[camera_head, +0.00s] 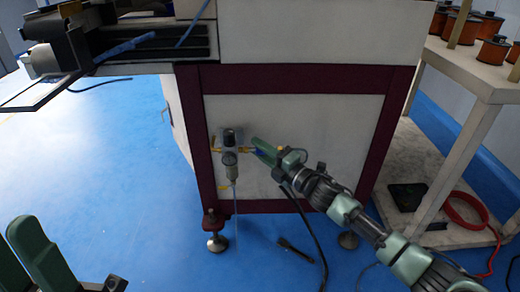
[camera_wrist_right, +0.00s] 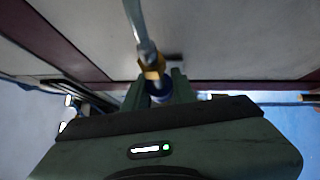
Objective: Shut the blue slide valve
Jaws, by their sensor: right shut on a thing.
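The blue slide valve (camera_head: 259,153) sits on the air line at the front of the machine's lower panel, to the right of the filter unit (camera_head: 230,158). My right gripper (camera_head: 256,146) reaches it from the right and is shut on it. In the right wrist view the blue sleeve (camera_wrist_right: 160,90) shows between the two fingers of the right gripper (camera_wrist_right: 158,88), with a brass fitting (camera_wrist_right: 152,72) just beyond it. The fingers hide part of the valve, and I cannot tell how far its sleeve is slid. My left gripper (camera_head: 28,240) is open and empty at the lower left, far from the valve.
The machine cabinet (camera_head: 300,120) has dark red frame bars and stands on feet. A black cable hangs by my right gripper. A shelf (camera_head: 462,75) with copper spools stands at the right, with a red hose (camera_head: 470,210) below. The blue floor at left is clear.

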